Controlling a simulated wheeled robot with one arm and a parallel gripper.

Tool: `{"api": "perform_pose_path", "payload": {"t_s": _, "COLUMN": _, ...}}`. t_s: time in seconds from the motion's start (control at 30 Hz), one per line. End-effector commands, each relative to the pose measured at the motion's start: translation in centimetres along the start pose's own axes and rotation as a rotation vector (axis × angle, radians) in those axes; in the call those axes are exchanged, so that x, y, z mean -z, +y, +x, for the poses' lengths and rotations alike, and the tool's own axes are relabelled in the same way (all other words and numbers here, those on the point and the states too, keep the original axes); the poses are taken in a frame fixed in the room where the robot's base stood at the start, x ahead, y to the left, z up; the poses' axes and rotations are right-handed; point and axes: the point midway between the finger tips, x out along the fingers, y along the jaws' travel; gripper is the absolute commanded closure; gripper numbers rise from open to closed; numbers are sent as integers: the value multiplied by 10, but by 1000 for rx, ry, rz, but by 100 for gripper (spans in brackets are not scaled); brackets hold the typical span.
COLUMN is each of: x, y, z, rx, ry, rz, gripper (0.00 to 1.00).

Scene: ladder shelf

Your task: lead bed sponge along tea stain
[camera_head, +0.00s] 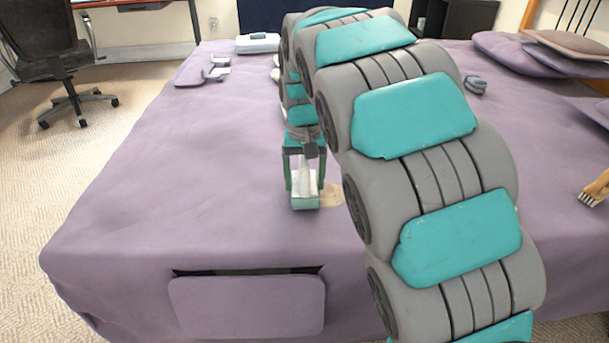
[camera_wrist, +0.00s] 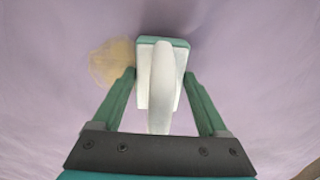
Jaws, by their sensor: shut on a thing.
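The bed sponge has a white handle and a green pad; it shows in the head view (camera_head: 305,201) and in the wrist view (camera_wrist: 161,92). My gripper (camera_head: 303,180) is shut on the sponge; its green fingers (camera_wrist: 160,78) stand on either side of the white part in the wrist view. The sponge is low over the purple bed cover; I cannot tell if it touches it. The tea stain (camera_head: 331,196) is a tan patch to the right of the sponge in the head view. In the wrist view the stain (camera_wrist: 113,63) is at the sponge's left, partly behind a finger.
The bed cover (camera_head: 180,170) is largely clear on the left. A blue-white box (camera_head: 257,43) and grey items (camera_head: 215,70) lie at the far end. Pillows (camera_head: 530,55) are at the back right, and a brush (camera_head: 594,189) is at the right edge. My arm hides the middle right.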

Motion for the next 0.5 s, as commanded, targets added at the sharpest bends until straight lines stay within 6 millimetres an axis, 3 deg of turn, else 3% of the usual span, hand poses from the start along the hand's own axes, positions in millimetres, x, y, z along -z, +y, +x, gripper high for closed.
{"api": "perform_pose_path", "payload": {"t_s": 0.5, "x": 0, "y": 0, "z": 4, "rx": 0, "ry": 2, "rz": 0, "gripper": 68}}
